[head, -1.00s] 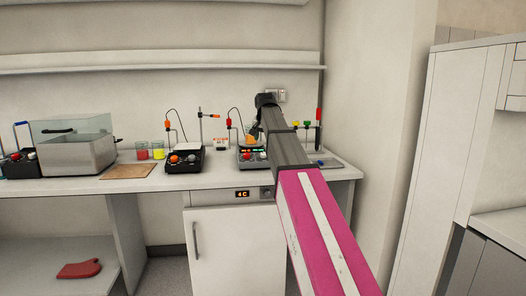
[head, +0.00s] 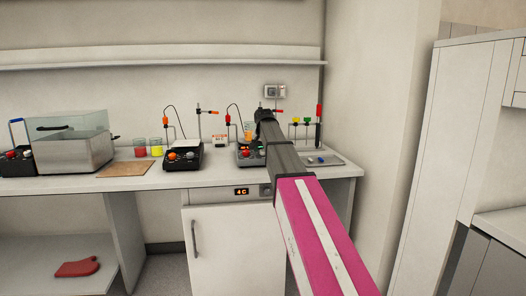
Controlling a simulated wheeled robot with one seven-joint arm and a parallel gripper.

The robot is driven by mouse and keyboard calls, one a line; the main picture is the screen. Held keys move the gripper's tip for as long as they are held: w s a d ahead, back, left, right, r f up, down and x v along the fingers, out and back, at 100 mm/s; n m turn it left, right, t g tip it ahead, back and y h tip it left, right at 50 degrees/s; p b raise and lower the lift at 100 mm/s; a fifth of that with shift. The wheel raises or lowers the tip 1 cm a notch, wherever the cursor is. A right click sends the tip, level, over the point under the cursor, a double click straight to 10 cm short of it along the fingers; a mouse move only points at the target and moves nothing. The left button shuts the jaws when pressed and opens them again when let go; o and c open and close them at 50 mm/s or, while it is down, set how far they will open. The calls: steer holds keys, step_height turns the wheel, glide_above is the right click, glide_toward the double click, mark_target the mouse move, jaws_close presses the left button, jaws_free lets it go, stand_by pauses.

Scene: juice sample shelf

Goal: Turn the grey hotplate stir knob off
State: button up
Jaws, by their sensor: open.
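The grey hotplate (head: 241,161) stands on the bench right of centre, with a red knob on its front left. Its right part, and any stir knob there, is hidden behind my arm. A beaker with orange contents (head: 248,131) shows above the hotplate, close to my gripper. My gripper (head: 262,114) is at the far end of the arm, above the back of the hotplate and apart from the knobs. Its fingers are small and dark and hard to make out, but it is open, with nothing seen in it.
Further left are red and yellow beakers (head: 156,147), a brown board (head: 127,170) and a water bath (head: 72,154). A tray (head: 326,160) lies right of my arm. The bench front edge is clear.

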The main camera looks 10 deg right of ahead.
steer(key=shift+w+f, duration=0.1)
steer(key=shift+f, duration=0.15)
steer(key=c, duration=0.9)
steer(key=shift+n, duration=0.3)
steer(key=n, duration=0.5)
steer(key=shift+d+y, duration=0.15)
steer(key=shift+y, duration=0.15)
steer(key=n, duration=0.6)
steer(key=shift+y, duration=0.3)
steer(key=shift+n, duration=0.4)
